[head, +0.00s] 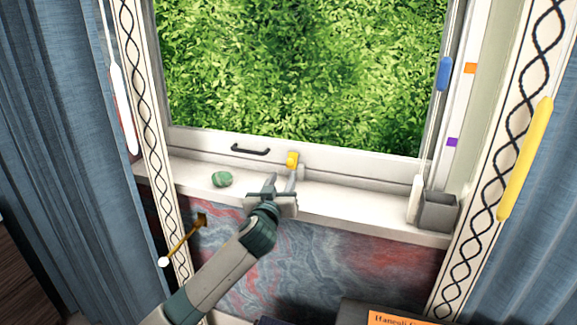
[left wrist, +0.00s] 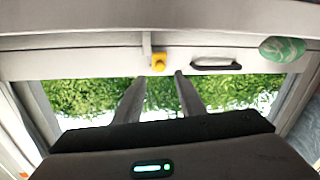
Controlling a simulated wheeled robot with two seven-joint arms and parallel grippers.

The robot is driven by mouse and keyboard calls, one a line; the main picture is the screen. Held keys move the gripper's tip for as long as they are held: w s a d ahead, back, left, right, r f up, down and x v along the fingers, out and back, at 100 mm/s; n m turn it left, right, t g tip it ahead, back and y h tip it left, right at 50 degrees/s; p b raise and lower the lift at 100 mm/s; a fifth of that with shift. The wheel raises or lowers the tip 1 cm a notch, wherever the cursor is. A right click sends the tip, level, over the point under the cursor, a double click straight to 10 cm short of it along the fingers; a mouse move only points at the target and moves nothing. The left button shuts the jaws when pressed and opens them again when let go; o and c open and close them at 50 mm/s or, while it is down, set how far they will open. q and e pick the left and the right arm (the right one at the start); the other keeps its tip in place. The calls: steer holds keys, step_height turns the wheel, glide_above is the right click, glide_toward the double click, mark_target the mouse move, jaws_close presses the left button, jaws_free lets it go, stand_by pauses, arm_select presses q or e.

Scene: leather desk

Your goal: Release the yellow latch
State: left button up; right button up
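The small yellow latch (head: 292,160) sits on the lower rail of the white window frame, right of a black handle (head: 250,150). My left gripper (head: 281,180) is over the sill just below the latch, pointing at the window. In the left wrist view, which looks upside down, the latch (left wrist: 159,60) lies just beyond the fingertips (left wrist: 159,76), in line with the gap between them. The fingers are apart with nothing between them. I cannot tell whether either touches the latch. My right gripper is not in view.
A green patterned stone (head: 222,179) lies on the white sill left of my gripper. A grey open box (head: 438,212) stands at the sill's right end. Blue curtains (head: 45,140) hang at both sides. A brass rod with a white knob (head: 164,261) sticks out below the sill.

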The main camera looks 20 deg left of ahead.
mark_target(290, 164)
arm_select(q)
steer(key=w, duration=0.6)
steer(key=shift+w+a+p, duration=0.1)
steer(key=shift+a+p, duration=0.1)
steer(key=shift+p, duration=0.1)
steer(key=shift+w, duration=0.8)
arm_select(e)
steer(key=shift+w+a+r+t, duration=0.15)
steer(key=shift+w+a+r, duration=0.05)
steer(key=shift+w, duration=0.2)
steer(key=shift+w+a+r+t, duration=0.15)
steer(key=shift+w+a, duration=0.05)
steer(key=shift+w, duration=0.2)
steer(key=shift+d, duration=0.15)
